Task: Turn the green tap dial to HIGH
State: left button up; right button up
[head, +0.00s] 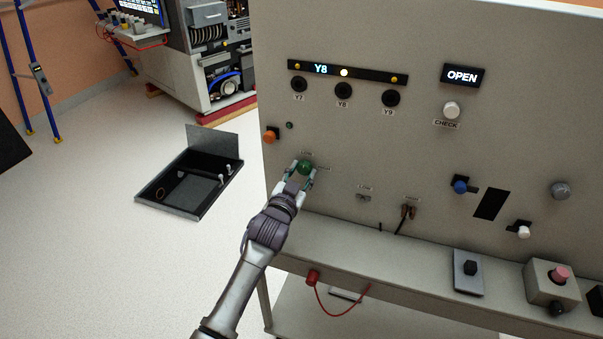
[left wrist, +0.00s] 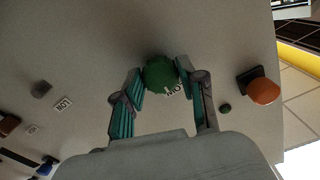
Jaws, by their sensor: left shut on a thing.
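The green tap dial (head: 305,167) is a round knob on the lower left of the upright grey panel. My left gripper (head: 304,176) reaches up to it from the lower left and is shut on it. In the left wrist view the green dial (left wrist: 160,74) sits between the two teal fingertips (left wrist: 160,82), with one finger on each side. A white label partly hidden by the dial and a finger reads "LOW" or similar there, too small to be sure. No HIGH marking is legible. My right gripper is not in view.
An orange knob (head: 271,135) and small green button (head: 290,125) are left of the dial. Black sockets (head: 344,91), an OPEN display (head: 462,76) and a blue knob (head: 460,186) share the panel. A ledge (head: 420,265) juts out below. An open floor box (head: 190,180) lies left.

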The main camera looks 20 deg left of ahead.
pick_arm(q)
jog(key=m, duration=0.4)
jog(key=shift+p, duration=0.35)
jog(key=m, duration=0.4)
jog(key=shift+a+m, duration=0.1)
jog(key=shift+m, duration=0.3)
jog(key=m, duration=0.4)
jog(key=shift+r+p, duration=0.1)
jog(key=shift+p, duration=0.2)
jog(key=shift+m, duration=2.1)
jog(key=o, duration=1.1)
jog(key=shift+o, duration=0.2)
jog(key=shift+s, duration=0.1)
jog(key=s, duration=1.2)
jog(key=shift+a, duration=0.2)
jog(key=shift+w, duration=0.1)
